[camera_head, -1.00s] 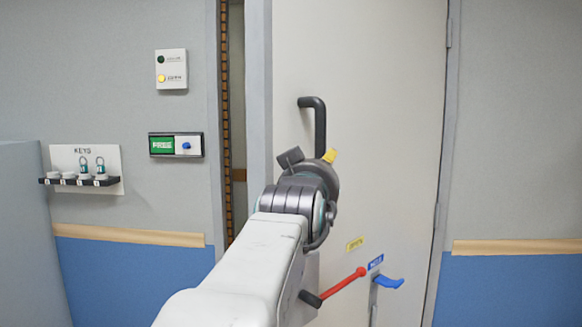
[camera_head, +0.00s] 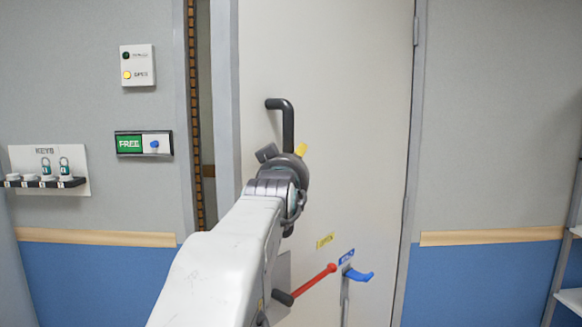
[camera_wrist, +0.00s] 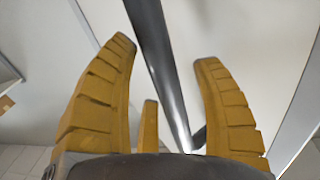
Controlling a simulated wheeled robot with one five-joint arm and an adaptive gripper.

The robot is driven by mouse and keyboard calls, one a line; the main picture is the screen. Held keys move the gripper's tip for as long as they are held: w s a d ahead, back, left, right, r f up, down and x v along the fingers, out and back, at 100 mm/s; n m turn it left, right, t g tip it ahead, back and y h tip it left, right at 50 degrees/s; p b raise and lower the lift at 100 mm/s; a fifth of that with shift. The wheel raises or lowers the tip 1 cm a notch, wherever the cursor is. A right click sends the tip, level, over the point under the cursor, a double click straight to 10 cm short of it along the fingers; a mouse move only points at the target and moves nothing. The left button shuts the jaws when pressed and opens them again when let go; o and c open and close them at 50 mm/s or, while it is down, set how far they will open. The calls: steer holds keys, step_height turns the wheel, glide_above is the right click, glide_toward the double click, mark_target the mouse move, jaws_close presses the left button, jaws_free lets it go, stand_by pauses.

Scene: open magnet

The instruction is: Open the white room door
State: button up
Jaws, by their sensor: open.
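The white door (camera_head: 345,120) fills the middle of the head view. It stands slightly ajar, with a narrow gap at its left edge and hinges on its right side. Its dark grey bar handle (camera_head: 288,125) is near the left edge, partly hidden behind my gripper (camera_head: 290,155). In the wrist view my gripper (camera_wrist: 165,50) is open, its yellow fingers spread. The handle (camera_wrist: 160,65) runs between the fingers, with space visible on both sides. I cannot tell whether anything touches it.
A red lever (camera_head: 318,279) and a blue hook (camera_head: 358,274) are low on the door. Left of the frame are a FREE sign (camera_head: 143,143), a light panel (camera_head: 138,66) and a key rack (camera_head: 48,170). White shelves (camera_head: 570,272) stand at the far right.

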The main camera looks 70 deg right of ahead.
jaws_close()
stand_by(0.6)
steer(key=shift+s+f, duration=0.1)
steer(key=shift+s, duration=0.05)
